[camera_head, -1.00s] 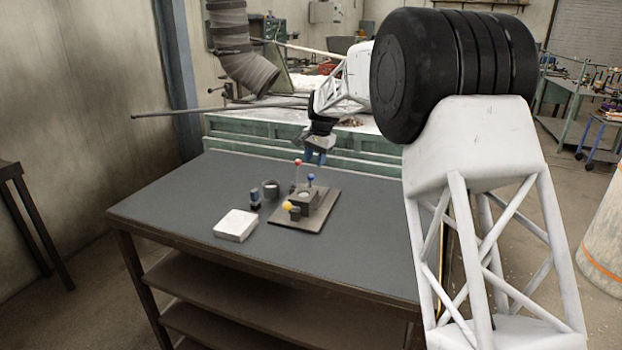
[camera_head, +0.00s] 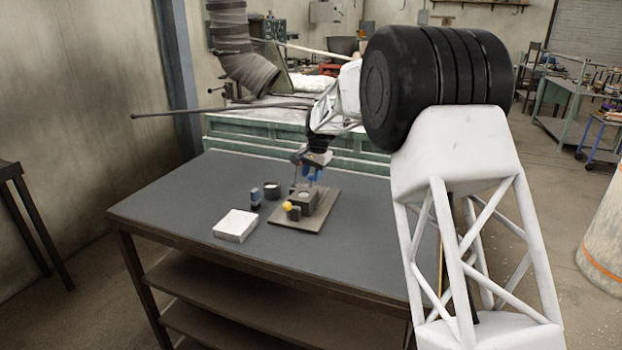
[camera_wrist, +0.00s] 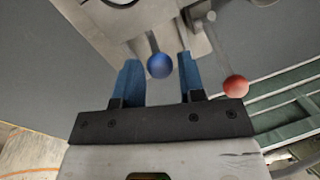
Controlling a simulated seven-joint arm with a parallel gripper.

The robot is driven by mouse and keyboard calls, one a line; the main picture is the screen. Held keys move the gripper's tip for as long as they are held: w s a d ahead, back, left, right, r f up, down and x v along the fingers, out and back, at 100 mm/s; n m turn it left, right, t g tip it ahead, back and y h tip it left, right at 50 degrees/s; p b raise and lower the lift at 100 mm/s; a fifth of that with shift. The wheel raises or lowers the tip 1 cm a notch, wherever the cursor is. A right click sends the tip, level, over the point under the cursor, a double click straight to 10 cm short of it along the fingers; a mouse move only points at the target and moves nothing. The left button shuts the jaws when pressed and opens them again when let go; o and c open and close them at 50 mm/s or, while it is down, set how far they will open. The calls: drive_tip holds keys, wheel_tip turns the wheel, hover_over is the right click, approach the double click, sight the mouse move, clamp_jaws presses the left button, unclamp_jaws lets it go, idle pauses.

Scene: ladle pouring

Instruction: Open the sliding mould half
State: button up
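The mould (camera_head: 306,197) is a dark block on a flat base plate (camera_head: 303,223) on the table. A yellow knob (camera_head: 288,206) is at its front left. In the wrist view a blue ball knob (camera_wrist: 159,66) on a short rod shows beside the mould (camera_wrist: 135,18), and a red ball knob (camera_wrist: 236,87) on a thin rod is to its right. My gripper (camera_wrist: 158,72) is open, its blue fingers on either side of the blue knob with gaps showing. In the head view my gripper (camera_head: 310,175) is low over the mould's back and hides the red and blue knobs.
A white block (camera_head: 236,225), a small dark blue item (camera_head: 255,200) and a dark cup (camera_head: 271,189) stand left of the base plate. The table's (camera_head: 175,205) left part is clear. A green bench (camera_head: 270,136) stands behind.

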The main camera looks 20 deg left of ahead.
drive_tip(key=shift+a+f, duration=0.15)
drive_tip(key=shift+f, duration=0.7)
drive_tip(key=shift+c, duration=0.4)
clamp_jaws()
drive_tip(key=w, duration=0.8)
drive_tip(key=shift+w+a, duration=0.15)
drive_tip(key=shift+o, duration=0.4)
unclamp_jaws()
drive_tip(key=shift+r, duration=0.1)
